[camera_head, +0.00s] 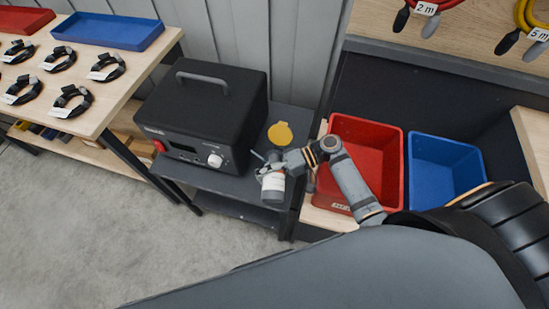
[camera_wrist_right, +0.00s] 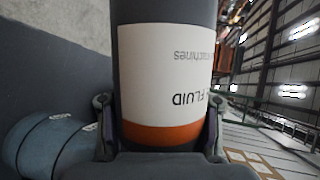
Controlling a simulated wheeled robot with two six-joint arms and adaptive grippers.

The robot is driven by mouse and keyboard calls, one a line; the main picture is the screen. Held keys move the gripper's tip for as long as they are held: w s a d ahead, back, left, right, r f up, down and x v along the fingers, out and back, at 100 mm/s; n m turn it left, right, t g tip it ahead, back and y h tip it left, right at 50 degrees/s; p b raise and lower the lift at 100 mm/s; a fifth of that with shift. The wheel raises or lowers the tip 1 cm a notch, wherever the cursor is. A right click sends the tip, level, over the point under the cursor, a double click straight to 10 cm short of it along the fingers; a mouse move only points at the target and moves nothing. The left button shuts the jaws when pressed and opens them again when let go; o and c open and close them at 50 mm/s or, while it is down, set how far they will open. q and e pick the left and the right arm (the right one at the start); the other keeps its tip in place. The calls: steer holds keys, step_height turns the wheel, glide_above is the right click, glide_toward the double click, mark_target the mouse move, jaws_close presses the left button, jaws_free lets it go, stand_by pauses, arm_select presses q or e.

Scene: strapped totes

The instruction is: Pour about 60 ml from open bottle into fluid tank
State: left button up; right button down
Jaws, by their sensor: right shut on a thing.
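My right gripper (camera_head: 268,168) is shut on the bottle (camera_head: 272,187), which has a grey body, a white label and an orange band. In the right wrist view the bottle (camera_wrist_right: 165,75) fills the middle between the two fingers (camera_wrist_right: 160,130); its label text, with the word FLUID, appears upside down. The bottle's mouth and fluid level cannot be made out. A yellow round piece (camera_head: 280,133) shows on the dark cart beside the black unit, just behind my right gripper. I cannot tell which part is the fluid tank's opening. My left gripper is not in view.
A black unit with a handle (camera_head: 207,115) stands on the dark cart (camera_head: 196,172), left of the bottle. A red bin (camera_head: 395,140) and a blue bin (camera_head: 440,150) stand to the right. A table with cables and a blue tray (camera_head: 108,30) is at the left.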

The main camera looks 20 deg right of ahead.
stand_by(0.5)
steer(key=shift+n+t+h, duration=0.3)
steer(key=shift+n+t, duration=0.1)
steer(key=shift+n, duration=0.4)
steer(key=f+b, duration=0.2)
steer(key=s+f+b, duration=0.1)
steer(key=f+b, duration=0.1)
steer(key=shift+a+f+b, duration=0.1)
steer(key=shift+a+b, duration=0.1)
steer(key=shift+b, duration=0.15)
steer(key=r+p, duration=0.1)
steer(key=r+n+t+p, duration=0.1)
steer(key=r, duration=0.1)
steer(key=w+r+n+h+p, duration=0.1)
steer(key=shift+d+r, duration=0.15)
steer(key=shift+r, duration=0.15)
